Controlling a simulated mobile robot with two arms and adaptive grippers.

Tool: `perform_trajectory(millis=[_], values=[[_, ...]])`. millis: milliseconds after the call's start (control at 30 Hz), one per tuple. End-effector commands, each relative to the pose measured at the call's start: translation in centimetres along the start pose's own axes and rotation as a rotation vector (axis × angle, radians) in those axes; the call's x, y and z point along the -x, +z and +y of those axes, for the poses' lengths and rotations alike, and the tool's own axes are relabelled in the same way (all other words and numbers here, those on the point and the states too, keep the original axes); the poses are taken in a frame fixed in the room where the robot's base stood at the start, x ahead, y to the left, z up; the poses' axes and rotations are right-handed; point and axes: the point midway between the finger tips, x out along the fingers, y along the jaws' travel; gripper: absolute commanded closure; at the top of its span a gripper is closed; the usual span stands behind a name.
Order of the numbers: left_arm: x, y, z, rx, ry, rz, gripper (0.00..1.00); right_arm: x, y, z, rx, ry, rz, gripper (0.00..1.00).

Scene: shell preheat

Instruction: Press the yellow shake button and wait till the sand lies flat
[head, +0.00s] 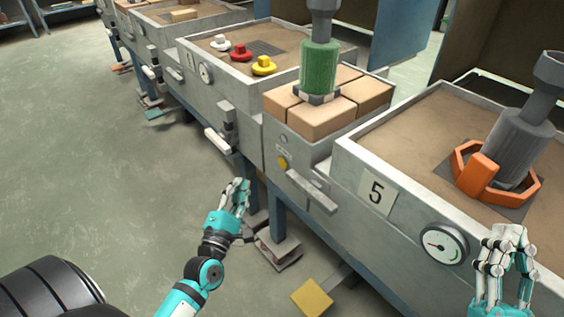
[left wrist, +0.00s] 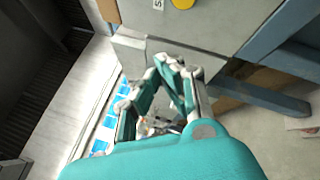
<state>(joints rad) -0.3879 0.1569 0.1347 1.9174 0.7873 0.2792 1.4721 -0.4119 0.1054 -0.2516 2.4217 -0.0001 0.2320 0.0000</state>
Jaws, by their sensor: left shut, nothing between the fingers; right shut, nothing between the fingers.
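A round yellow button (head: 283,162) sits on the grey front of the unit below several tan blocks. A yellow round part also shows at the top edge of the left wrist view (left wrist: 183,3). My left gripper (head: 238,190) is shut and empty, lower left of the button and apart from it. Its closed fingers also show in the left wrist view (left wrist: 172,68). My right gripper (head: 503,245) is shut and empty in front of bin 5. Brown sand (head: 423,142) fills bin 5 and looks mostly even; a grey cylinder and orange ring hide part of it.
A grey handle bar (head: 312,191) juts out below the button. A dial gauge (head: 443,244) is on bin 5's front. A yellow pedal (head: 312,297) is near the floor. A green cylinder (head: 319,68) stands on the blocks. Open floor (head: 120,195) lies left.

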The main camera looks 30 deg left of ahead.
Motion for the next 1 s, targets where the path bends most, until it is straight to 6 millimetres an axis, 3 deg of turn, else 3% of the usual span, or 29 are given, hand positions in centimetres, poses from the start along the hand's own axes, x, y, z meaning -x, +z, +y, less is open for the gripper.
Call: perform_trajectory(millis=[167, 633, 1000], values=[[-0.8, 0.4, -0.4, 0.002, 0.003, 0.0, 1.0, 0.0, 0.0, 0.0, 0.0, 0.0, 0.002, 1.0], [-5.8, 3.1, -3.1, 0.0, 0.0, 0.0, 1.0, 0.1, -1.0, -0.1, -0.001, -0.002, 0.057, 1.0], [-7.0, 3.8, -3.8, -0.002, -0.001, -0.001, 1.0, 0.0, -0.7, -0.1, -0.001, -0.002, 0.045, 1.0]])
